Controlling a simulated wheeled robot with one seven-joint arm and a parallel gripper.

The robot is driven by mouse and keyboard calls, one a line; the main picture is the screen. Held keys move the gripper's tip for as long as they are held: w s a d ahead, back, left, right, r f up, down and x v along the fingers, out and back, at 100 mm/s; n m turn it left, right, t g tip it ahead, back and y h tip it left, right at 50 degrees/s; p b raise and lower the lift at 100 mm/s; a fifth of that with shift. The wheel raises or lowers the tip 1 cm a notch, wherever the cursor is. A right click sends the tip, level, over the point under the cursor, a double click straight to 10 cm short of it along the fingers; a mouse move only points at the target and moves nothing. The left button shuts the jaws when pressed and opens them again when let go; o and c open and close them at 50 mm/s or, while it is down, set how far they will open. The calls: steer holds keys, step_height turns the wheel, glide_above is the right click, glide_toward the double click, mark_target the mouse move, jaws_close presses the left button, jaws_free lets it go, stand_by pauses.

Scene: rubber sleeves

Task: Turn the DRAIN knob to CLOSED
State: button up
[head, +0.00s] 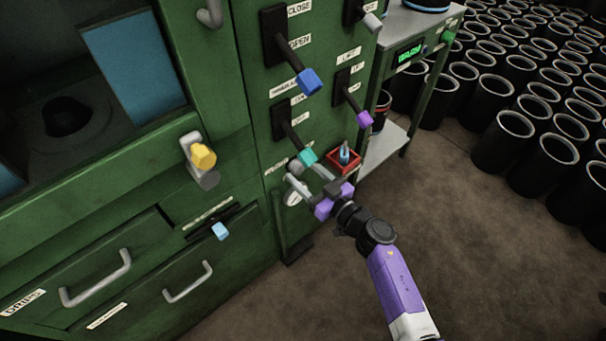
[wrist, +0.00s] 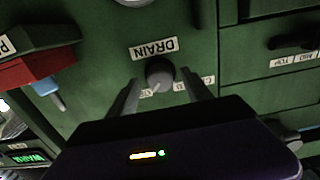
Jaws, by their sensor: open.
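The DRAIN knob (wrist: 160,73) is a round dark grey knob with a pale pointer line, on the green machine front under a label reading DRAIN (wrist: 153,48), which appears upside down in the wrist view. My gripper (wrist: 160,92) is open, with one finger on each side of the knob. I cannot tell whether the fingers touch it. Smaller labels beside the knob are partly hidden by the fingers. In the head view my gripper (head: 312,185) is at the lower right of the machine front, and the knob is not clearly visible there.
A red holder (head: 344,160) with a blue-handled item sits close to the right of my gripper. Levers with teal (head: 308,157), purple (head: 365,118) and blue (head: 308,82) ends stick out above. A grey side table (head: 385,150) and many black sleeves (head: 505,135) stand to the right.

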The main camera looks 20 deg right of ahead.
steer(key=shift+w+a, duration=0.15)
steer(key=shift+w, duration=0.2)
jaws_close()
